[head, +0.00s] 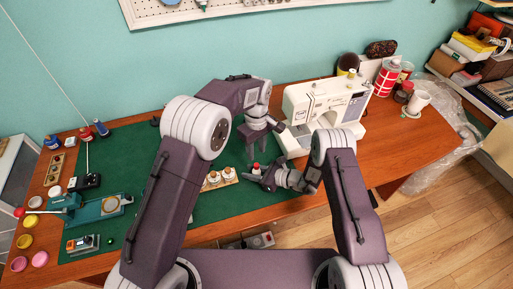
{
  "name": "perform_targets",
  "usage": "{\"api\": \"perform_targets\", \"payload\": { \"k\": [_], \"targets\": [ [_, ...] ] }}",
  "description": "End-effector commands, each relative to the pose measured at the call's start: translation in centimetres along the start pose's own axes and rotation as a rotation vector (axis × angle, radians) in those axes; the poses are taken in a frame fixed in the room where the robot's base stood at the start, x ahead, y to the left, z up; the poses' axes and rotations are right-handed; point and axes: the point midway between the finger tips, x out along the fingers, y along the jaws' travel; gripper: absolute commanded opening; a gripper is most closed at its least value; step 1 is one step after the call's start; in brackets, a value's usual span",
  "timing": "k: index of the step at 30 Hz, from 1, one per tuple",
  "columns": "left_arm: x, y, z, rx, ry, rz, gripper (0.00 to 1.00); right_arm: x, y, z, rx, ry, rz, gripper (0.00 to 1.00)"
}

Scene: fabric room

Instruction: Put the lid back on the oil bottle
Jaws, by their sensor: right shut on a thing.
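My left gripper (260,138) points down over the green mat (140,150), just behind my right gripper; its fingers look spread and I see nothing between them. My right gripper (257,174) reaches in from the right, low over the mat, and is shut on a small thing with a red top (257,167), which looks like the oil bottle. Its lower part is hidden by the fingers. At this size I cannot tell whether the red part is the lid or part of the bottle, and I cannot make out a separate lid.
A white sewing machine (325,108) stands right of the grippers. A wooden holder with several spools (219,179) lies just left of my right gripper. The mat's left-back area is mostly clear.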

Motion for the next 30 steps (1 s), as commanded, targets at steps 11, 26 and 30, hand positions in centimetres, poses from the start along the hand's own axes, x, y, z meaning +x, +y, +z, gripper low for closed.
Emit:
{"api": "perform_targets", "payload": {
  "k": [11, 26, 30],
  "targets": [
    [-0.4, 0.2, -0.1, 0.007, 0.005, 0.010, 0.35, 0.0, 0.0, 0.0, 0.000, 0.000, 0.000, 0.00],
    [6.5, 0.2, -0.1, 0.008, 0.005, 0.010, 0.35, 0.0, 0.0, 0.0, 0.000, 0.000, 0.000, 0.00],
    [7.4, 0.3, -0.1, 0.008, 0.006, 0.010, 0.35, 0.0, 0.0, 0.0, 0.000, 0.000, 0.000, 0.00]
  ]
}}
